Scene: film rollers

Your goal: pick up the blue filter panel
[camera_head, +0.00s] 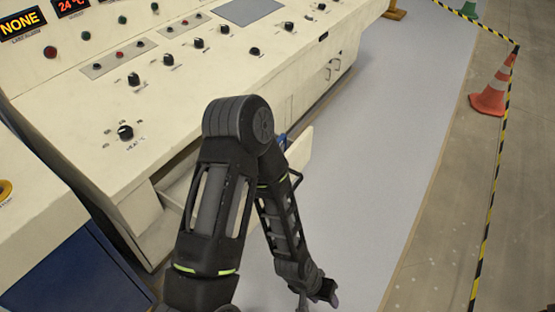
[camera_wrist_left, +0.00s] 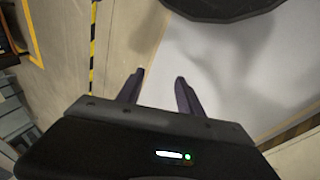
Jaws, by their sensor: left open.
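A small patch of blue (camera_head: 282,140) shows behind my left arm, beside an open drawer (camera_head: 300,149) low on the console front. I cannot tell if it is the blue filter panel, since the arm hides most of it. My left gripper (camera_head: 320,297) is low over the grey floor strip at the bottom of the head view, apart from the drawer. In the left wrist view its two fingers (camera_wrist_left: 158,90) are spread and nothing is between them. My right gripper is not in view.
A cream control console (camera_head: 215,75) with knobs fills the left and back. A blue-sided cabinet (camera_head: 80,277) stands at lower left. The grey floor strip (camera_head: 385,130) is clear. An orange cone (camera_head: 491,97) stands by black-yellow tape (camera_head: 492,190) at right.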

